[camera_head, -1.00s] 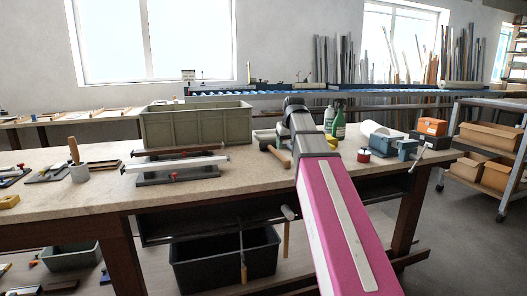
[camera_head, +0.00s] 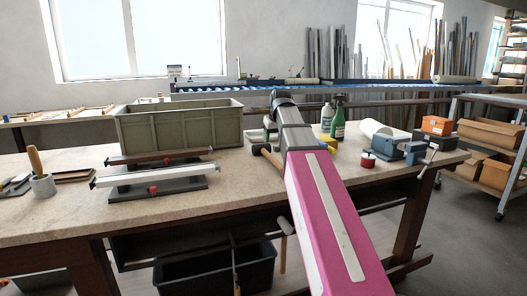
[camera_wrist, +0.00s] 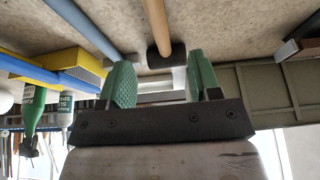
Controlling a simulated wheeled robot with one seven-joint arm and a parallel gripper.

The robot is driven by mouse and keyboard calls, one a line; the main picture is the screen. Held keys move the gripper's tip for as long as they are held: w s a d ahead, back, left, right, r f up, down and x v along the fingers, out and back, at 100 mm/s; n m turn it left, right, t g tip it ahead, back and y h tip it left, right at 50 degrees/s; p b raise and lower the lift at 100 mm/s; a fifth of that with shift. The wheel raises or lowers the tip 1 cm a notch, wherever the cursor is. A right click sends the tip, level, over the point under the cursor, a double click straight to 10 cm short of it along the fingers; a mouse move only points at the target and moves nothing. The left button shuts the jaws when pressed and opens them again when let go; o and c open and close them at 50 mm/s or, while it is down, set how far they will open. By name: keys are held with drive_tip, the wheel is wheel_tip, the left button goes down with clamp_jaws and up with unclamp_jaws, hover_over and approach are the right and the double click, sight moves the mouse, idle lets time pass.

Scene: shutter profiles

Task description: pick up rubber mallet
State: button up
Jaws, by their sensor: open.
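The rubber mallet has a dark block head (camera_wrist: 165,53) and a pale wooden handle (camera_wrist: 156,18) in the wrist view. The handle runs off the top edge of that view. In the head view the mallet (camera_head: 270,158) lies on the bench just left of my arm, which hides part of that area. My gripper (camera_wrist: 160,80) is open and empty, its two green fingers spread on either side of the mallet head's line in the wrist view. The head appears just beyond the fingertips, and I see no contact. My arm hides the gripper in the head view.
A green-grey bin (camera_head: 180,126) stands left of the mallet. A blue-grey handle (camera_wrist: 85,25) lies close beside it, with a yellow block (camera_wrist: 75,62) further left in the wrist view.

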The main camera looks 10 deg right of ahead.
sight(270, 155)
drive_tip(key=shift+w+f, duration=0.1)
drive_tip(key=shift+w, duration=0.35)
drive_tip(key=shift+x, duration=5.35)
drive_tip(key=shift+w, duration=0.1)
clamp_jaws()
